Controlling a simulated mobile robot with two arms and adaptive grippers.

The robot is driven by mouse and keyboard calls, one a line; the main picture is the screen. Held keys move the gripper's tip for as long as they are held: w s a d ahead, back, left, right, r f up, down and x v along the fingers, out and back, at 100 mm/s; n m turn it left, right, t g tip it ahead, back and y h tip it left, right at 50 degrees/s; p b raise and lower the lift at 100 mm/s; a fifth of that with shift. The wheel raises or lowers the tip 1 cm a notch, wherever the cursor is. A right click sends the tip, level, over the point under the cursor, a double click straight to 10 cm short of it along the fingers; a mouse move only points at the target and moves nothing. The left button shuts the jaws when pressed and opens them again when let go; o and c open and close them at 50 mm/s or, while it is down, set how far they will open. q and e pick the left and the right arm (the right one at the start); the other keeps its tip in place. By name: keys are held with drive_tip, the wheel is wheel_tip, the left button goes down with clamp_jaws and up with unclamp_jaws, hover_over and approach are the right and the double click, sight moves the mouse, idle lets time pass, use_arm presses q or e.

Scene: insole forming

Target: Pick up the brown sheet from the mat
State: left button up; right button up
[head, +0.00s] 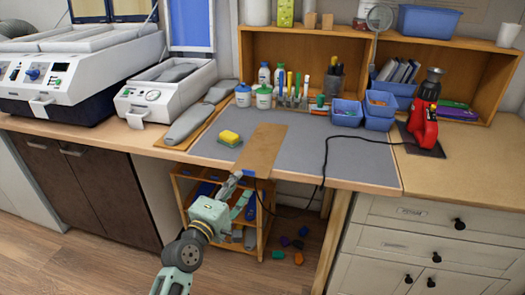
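The brown sheet (262,147) is a long flat strip on the grey mat (335,155). It lies at a slant, and its near end reaches the front edge of the bench. My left gripper (236,177) is at the near end of the sheet, by its left corner. The fingers are small and overlap the sheet's edge in the picture, so I cannot tell whether they are open or closed on it. My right gripper is not in view.
A yellow sponge (230,136) lies left of the sheet. Bottles and tools stand behind it, with blue bins (347,112) to their right. A black cable (330,150) crosses the mat's right side and hangs over the front. A wooden cart (262,225) stands below the bench.

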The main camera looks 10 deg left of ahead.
sight(244, 172)
use_arm(q)
drive_tip(key=x, duration=0.5)
drive_tip(key=shift+w+a+r, duration=0.2)
drive_tip(key=shift+w+r, duration=0.05)
drive_tip(key=shift+w, duration=0.05)
drive_tip(key=shift+w+f, duration=0.1)
drive_tip(key=shift+w, duration=0.35)
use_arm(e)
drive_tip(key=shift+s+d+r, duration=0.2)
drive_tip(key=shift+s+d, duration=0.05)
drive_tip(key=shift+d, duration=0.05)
use_arm(q)
drive_tip(key=c, duration=0.9)
clamp_jaws()
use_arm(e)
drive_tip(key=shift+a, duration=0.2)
